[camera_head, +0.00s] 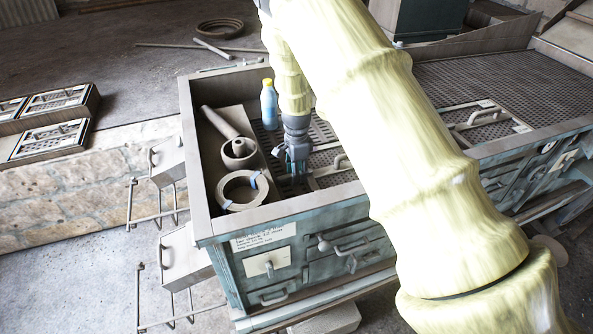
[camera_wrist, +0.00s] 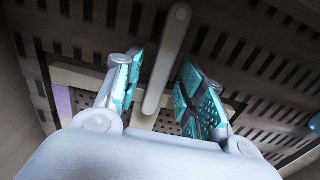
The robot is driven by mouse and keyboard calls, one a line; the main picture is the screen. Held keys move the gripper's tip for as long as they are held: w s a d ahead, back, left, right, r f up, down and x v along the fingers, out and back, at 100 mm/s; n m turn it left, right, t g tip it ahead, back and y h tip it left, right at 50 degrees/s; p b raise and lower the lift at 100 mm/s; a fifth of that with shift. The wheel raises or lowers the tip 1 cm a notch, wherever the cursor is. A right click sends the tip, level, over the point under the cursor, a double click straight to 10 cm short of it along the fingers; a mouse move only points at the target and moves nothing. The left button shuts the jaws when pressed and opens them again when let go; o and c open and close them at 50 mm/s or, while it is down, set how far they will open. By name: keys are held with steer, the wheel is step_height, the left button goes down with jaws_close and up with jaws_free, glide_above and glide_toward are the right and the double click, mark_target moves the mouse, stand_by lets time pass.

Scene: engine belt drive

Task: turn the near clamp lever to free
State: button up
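My gripper (camera_head: 297,168) points down into the open-topped teal cabinet (camera_head: 215,215), over its slotted floor. In the wrist view my gripper (camera_wrist: 163,85) is open, its two teal-padded fingers apart. A pale rounded bar (camera_wrist: 172,45), which looks like a clamp lever, runs between the fingers, with visible gaps on either side. A pale flat frame lies below it, partly hidden by the fingers. In the head view a curved pale handle (camera_head: 339,161) shows just right of my gripper. I cannot tell whether it is the same bar.
A coil with blue bands (camera_head: 238,203), a round grey part (camera_head: 238,148) and a blue bottle with a yellow cap (camera_head: 269,104) stand left of and behind my gripper. The cabinet's raised rim surrounds them. Another handle (camera_head: 483,116) sits on the mesh top at right.

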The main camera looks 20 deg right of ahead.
jaws_close()
steer(key=shift+n+b, duration=0.3)
steer(key=n+b, duration=0.2)
steer(key=n, duration=0.1)
steer(key=shift+w+f, duration=0.15)
steer(key=n+b, duration=0.2)
steer(key=n, duration=0.3)
steer(key=shift+w+a+b, duration=0.1)
steer(key=shift+b, duration=0.2)
steer(key=n+b, duration=0.1)
steer(key=n, duration=0.3)
steer(key=shift+a+n+b, duration=0.1)
steer(key=shift+n+b, duration=0.2)
steer(key=shift+w+a+n+b, duration=0.15)
steer(key=shift+n+b, duration=0.35)
steer(key=shift+n, duration=1.7)
steer(key=shift+r, duration=0.2)
